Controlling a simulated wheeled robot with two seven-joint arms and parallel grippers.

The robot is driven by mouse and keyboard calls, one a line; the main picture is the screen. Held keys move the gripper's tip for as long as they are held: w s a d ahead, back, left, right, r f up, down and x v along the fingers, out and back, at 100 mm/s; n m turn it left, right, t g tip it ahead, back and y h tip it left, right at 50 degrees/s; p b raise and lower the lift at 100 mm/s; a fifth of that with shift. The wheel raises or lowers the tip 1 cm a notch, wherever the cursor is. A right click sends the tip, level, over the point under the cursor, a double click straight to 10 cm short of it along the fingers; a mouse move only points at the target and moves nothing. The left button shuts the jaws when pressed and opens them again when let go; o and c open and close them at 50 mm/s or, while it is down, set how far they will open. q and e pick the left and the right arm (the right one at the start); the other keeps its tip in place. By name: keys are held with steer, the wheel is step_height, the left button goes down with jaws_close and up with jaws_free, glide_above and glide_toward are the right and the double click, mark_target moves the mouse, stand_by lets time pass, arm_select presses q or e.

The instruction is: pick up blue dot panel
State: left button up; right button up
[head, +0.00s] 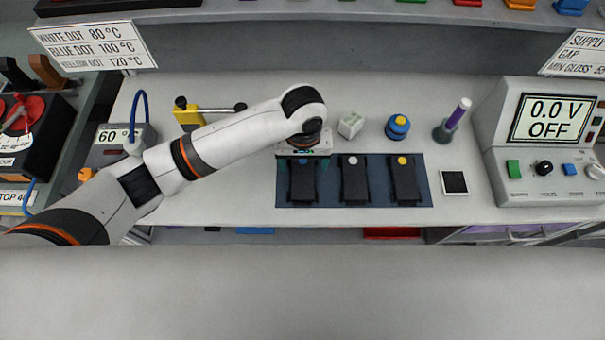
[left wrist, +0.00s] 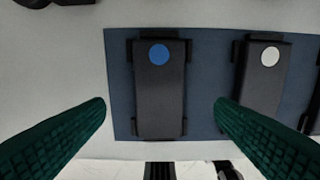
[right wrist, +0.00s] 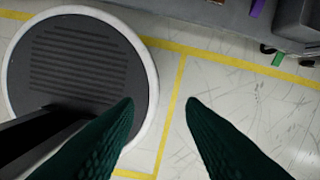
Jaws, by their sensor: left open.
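The blue dot panel (head: 303,183) is a black slab at the left end of a dark blue mat (head: 328,188). My left gripper (head: 302,165) is above it and hides part of its top and its dot. In the left wrist view the blue dot panel (left wrist: 159,95) lies flat, with the blue dot at its upper end. The left gripper's green fingers (left wrist: 160,108) are apart, one on each side of the panel, with nothing between them touching. My right gripper (right wrist: 158,105) shows in the right wrist view, fingers apart and empty, over the floor.
The white dot panel (head: 354,182) and yellow dot panel (head: 404,182) lie to the right on the mat. A voltage unit (head: 545,140) stands at right, a heater box (head: 115,147) at left. The bench front is clear.

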mark_target(302, 177)
arm_select(q)
step_height(302, 177, down, 5)
steer(key=shift+s+p, duration=0.1)
steer(key=shift+p, duration=0.7)
steer(key=shift+f, duration=0.25)
steer(key=c, duration=1.1)
arm_select(e)
steer(key=shift+s+a+r, duration=0.1)
steer(key=shift+a+r, duration=0.1)
steer(key=shift+r, duration=0.25)
steer(key=shift+s+a+r, duration=0.1)
steer(key=shift+a+r, duration=0.1)
steer(key=shift+r, duration=0.2)
